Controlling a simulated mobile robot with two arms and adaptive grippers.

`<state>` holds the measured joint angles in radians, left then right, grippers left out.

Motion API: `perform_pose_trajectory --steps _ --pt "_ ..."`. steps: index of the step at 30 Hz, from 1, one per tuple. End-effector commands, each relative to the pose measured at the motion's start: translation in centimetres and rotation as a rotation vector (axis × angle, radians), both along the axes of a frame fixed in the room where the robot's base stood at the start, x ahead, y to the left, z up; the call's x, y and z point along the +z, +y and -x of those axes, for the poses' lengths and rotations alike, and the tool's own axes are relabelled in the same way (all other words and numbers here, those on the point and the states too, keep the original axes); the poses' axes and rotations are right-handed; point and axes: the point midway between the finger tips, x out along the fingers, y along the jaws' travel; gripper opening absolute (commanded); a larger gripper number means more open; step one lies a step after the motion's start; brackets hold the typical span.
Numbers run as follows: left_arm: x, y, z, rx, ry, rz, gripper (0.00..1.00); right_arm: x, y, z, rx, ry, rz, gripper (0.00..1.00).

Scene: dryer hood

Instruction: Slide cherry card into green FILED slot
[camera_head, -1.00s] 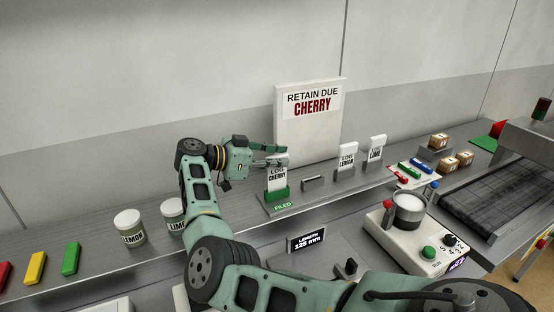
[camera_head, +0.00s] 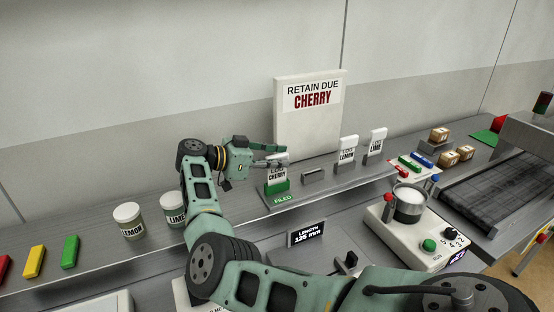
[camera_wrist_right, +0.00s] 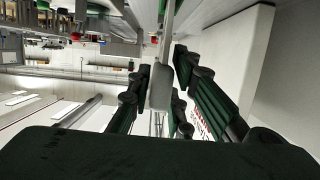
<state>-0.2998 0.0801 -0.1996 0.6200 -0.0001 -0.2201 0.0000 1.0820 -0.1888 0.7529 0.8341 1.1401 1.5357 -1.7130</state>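The white cherry card (camera_head: 278,172), marked LOG CHERRY, stands upright with its lower edge at the green FILED holder (camera_head: 277,188). Its lower end appears to be inside the slot, but the exact depth is hidden. My right gripper (camera_head: 276,160) is at the card's top edge. In the right wrist view, the card (camera_wrist_right: 160,92) lies edge-on between the two fingers (camera_wrist_right: 162,65), which appear closed on it. My left gripper is not in view.
A RETAIN DUE CHERRY sign (camera_head: 310,115) stands close behind the gripper. An empty grey holder (camera_head: 314,176), a lemon card (camera_head: 347,150) and a lime card (camera_head: 376,141) stand to the right. Jars (camera_head: 129,220) and coloured blocks (camera_head: 70,251) are to the left.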

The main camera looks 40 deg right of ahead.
Motion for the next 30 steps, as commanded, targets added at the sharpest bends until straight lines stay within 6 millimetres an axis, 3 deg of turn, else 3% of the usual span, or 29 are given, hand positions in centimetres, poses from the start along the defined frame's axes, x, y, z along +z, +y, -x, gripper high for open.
perform_pose_trajectory --steps 5,16,30 --pt "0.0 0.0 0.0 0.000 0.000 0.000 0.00 0.1 0.0 0.0 0.000 0.000 0.001 0.35" --pt "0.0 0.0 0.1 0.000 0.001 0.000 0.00 0.3 0.6 -0.2 0.001 0.000 0.000 0.35" --pt "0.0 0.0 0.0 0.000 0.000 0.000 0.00 3.0 8.8 -2.9 0.003 0.000 0.001 0.35"
